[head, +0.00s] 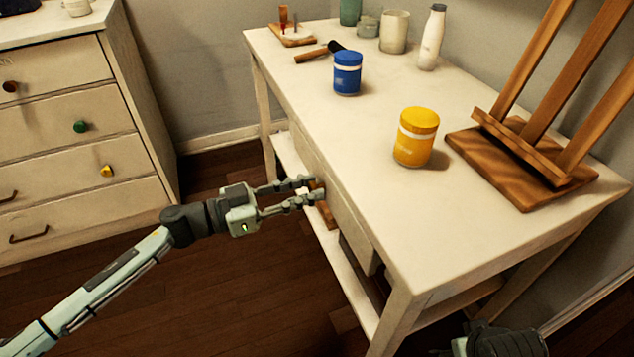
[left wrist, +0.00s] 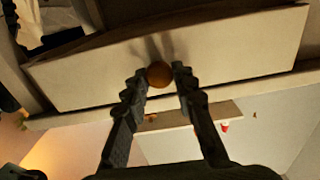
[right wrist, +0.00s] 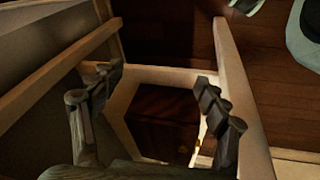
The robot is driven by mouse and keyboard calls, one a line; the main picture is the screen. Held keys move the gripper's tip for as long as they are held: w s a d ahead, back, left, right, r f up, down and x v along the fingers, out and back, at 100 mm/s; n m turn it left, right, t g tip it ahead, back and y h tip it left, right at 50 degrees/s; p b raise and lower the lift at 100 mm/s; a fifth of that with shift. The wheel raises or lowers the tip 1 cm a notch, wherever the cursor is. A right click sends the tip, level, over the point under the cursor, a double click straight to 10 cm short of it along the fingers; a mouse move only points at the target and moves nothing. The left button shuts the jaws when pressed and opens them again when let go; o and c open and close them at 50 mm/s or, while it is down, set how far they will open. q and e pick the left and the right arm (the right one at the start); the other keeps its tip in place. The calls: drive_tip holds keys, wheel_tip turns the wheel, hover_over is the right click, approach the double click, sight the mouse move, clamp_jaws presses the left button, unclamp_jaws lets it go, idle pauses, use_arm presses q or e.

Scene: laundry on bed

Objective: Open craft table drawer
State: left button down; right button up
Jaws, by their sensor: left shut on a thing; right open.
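The craft table (head: 480,235) is cream-white, with its drawer (head: 345,222) in the long side facing my left arm. The drawer front (left wrist: 230,52) fills the upper part of the left wrist view, with a dark strip along its upper edge; how far it stands open is hard to tell. My left gripper (head: 308,190) is shut on the round brown knob (left wrist: 159,74), with a fingertip on each side of it. My right gripper (right wrist: 162,98) is open with nothing held between its fingers, low by the table's near end; only part of that arm shows in the head view.
On the tabletop are a blue jar (head: 347,74), a yellow jar (head: 416,137), a wooden easel (head: 530,140), a white bottle (head: 432,38) and a brush-like tool (head: 318,52). A cream dresser (head: 70,130) stands at left. Dark floor (head: 230,290) lies open between them.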

use_arm(q)
drive_tip(key=p+v, duration=0.3)
drive_tip(key=v, duration=1.5)
drive_tip(key=shift+s+a, duration=0.2)
drive_tip(key=shift+a, duration=0.1)
use_arm(e)
wheel_tip(320, 180, down, 8)
drive_tip(key=shift+a+y, duration=0.2)
drive_tip(key=shift+y, duration=0.1)
drive_tip(key=shift+w+f, duration=0.1)
use_arm(q)
drive_tip(key=c, duration=1.2)
unclamp_jaws()
drive_tip(key=shift+a, duration=0.1)
use_arm(e)
drive_tip(key=shift+d, duration=0.1)
use_arm(q)
drive_tip(key=v, duration=1.2)
drive_tip(key=shift+f, duration=0.1)
